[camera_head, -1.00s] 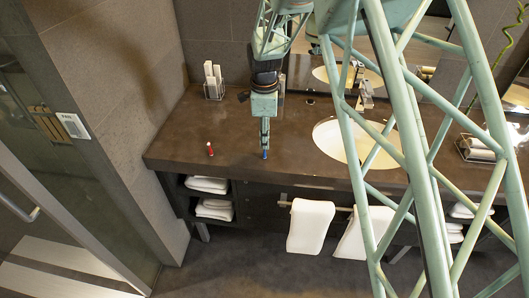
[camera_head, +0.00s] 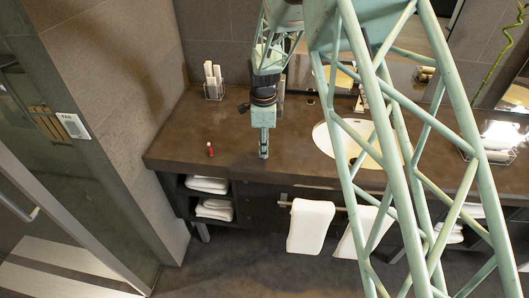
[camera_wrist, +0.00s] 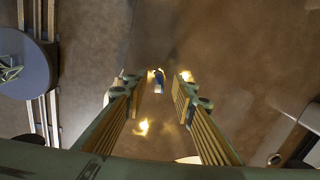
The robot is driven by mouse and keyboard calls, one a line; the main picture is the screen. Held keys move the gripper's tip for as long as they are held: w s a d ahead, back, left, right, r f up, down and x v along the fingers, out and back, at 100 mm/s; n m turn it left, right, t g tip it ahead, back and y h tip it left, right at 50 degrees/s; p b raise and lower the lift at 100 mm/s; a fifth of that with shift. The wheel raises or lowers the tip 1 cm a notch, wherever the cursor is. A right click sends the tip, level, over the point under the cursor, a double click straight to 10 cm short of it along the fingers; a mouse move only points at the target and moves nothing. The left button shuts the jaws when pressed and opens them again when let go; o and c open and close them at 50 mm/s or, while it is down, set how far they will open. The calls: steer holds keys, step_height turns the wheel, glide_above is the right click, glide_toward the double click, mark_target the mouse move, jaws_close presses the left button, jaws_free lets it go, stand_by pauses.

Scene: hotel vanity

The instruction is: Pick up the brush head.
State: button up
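The brush head (camera_wrist: 158,83) is a small blue and white piece on the brown vanity counter. In the wrist view it shows in the gap between my two fingertips, with clear space on both sides. My gripper (camera_wrist: 156,92) is open, its ribbed fingers on either side of that gap. In the head view my gripper (camera_head: 264,156) points straight down at the counter's front part, left of the sink. It hides the brush head there. I cannot tell how high the fingertips are above the counter.
A small red bottle (camera_head: 210,150) stands on the counter (camera_head: 185,135) left of my gripper. A holder with white items (camera_head: 213,82) is at the back left. The white sink (camera_head: 327,140) is to the right. Towels (camera_head: 310,225) hang below the front edge.

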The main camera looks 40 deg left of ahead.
steer(key=shift+f, duration=0.3)
stand_by(0.4)
steer(key=c, duration=0.7)
